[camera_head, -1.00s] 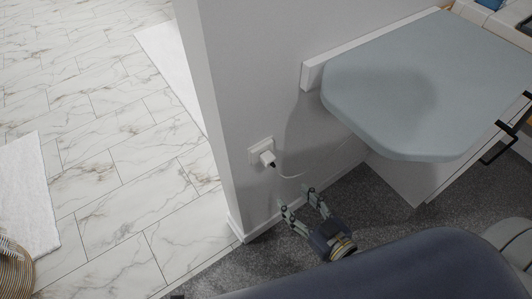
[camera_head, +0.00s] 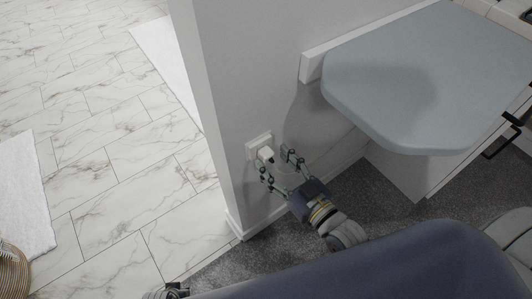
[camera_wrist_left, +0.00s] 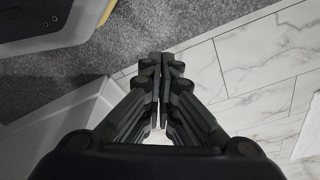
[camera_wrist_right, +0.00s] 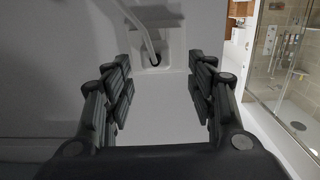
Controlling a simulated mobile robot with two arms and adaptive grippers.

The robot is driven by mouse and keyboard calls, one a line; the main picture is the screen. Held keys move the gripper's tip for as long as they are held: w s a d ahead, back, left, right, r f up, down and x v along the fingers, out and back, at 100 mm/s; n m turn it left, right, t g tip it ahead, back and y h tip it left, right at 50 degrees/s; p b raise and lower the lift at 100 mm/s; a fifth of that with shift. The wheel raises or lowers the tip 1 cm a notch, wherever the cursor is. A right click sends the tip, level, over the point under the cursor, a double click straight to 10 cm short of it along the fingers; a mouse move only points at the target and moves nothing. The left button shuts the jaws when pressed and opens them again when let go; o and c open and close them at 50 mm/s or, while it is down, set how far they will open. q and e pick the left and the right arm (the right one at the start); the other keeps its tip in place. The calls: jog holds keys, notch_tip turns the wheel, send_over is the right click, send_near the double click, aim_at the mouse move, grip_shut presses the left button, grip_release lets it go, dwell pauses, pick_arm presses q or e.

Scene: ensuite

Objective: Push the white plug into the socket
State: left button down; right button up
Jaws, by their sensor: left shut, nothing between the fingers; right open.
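The white plug (camera_head: 265,153) is at the white wall socket (camera_head: 253,147) low on the grey wall. It juts out from the socket plate; I cannot tell how deep it sits. My right gripper (camera_head: 274,160) is open, with one finger to each side of the plug in the head view; I cannot tell whether either touches it. My left gripper (camera_wrist_left: 160,62) is shut and empty, over the floor.
A grey-blue rounded top (camera_head: 425,80) juts out from the wall to the right, above the gripper. The wall's corner (camera_head: 208,120) is just left of the socket. Dark carpet (camera_head: 290,240) lies below, marble tiles (camera_head: 110,150) to the left. A thin cable trails from the plug.

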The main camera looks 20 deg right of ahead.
aim_at(271, 156)
jog(key=x, duration=0.2)
jog(key=shift+w+d, duration=0.1)
jog(key=shift+w, duration=0.2)
jog(key=shift+w+a, duration=0.2)
jog(key=shift+w, duration=0.3)
pick_arm(q)
jog(key=shift+w+d+r, duration=0.1)
jog(key=shift+w+r, duration=0.4)
jog(key=shift+r, duration=0.35)
pick_arm(e)
jog(key=shift+c, duration=0.6)
pick_arm(q)
jog(key=shift+s+f, duration=0.1)
jog(key=shift+f, duration=0.05)
pick_arm(e)
grip_shut()
jog(key=shift+r, duration=0.15)
